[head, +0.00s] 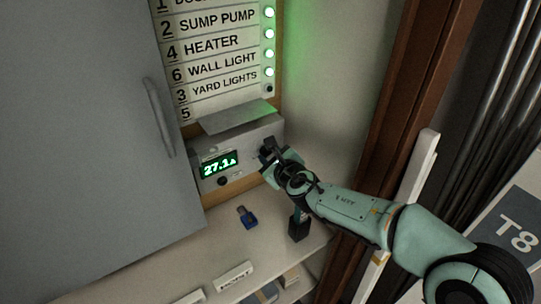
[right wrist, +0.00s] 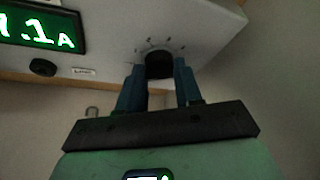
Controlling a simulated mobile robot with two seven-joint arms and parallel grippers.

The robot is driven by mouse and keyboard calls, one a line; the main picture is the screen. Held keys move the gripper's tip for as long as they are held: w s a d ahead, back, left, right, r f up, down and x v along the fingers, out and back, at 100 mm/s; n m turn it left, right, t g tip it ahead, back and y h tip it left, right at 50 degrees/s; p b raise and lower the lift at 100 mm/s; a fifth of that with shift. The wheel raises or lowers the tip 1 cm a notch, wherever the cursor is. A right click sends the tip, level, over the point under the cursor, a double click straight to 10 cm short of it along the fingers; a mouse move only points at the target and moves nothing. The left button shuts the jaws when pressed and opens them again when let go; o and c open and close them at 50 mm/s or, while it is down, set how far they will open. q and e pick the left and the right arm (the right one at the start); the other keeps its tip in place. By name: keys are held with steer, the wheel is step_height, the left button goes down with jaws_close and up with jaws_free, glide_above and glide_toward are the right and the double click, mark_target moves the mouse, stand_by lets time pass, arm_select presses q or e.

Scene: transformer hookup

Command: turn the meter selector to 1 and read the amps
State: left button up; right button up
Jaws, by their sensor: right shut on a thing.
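The grey meter box (head: 240,145) sits below the label panel, and its green display (head: 219,163) reads 27.1 A. My right gripper (right wrist: 158,82) is shut on the knob, one finger on each side. In the head view the right gripper (head: 270,157) hides the knob. My left gripper is out of view.
The label panel (head: 212,55) carries several green lamps, the lowest indicator dark. A grey cabinet door (head: 85,130) fills the left. A blue padlock (head: 248,217) and a dark-based tool (head: 299,228) are on the shelf (head: 205,250) below. A brown post (head: 395,110) stands right.

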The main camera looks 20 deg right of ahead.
steer(key=shift+d+m+y+b, duration=0.15)
steer(key=shift+m+y+b, duration=0.2)
steer(key=shift+m+y, duration=0.35)
steer(key=shift+d+r+m+g+y, duration=0.1)
steer(key=shift+m+g+y, duration=0.25)
steer(key=shift+m, duration=0.45)
steer(key=shift+m+y, duration=0.25)
steer(key=shift+m, duration=0.15)
steer(key=shift+m+y, duration=0.6)
steer(key=shift+m, duration=0.1)
steer(key=o, duration=1)
steer(key=shift+o, duration=0.2)
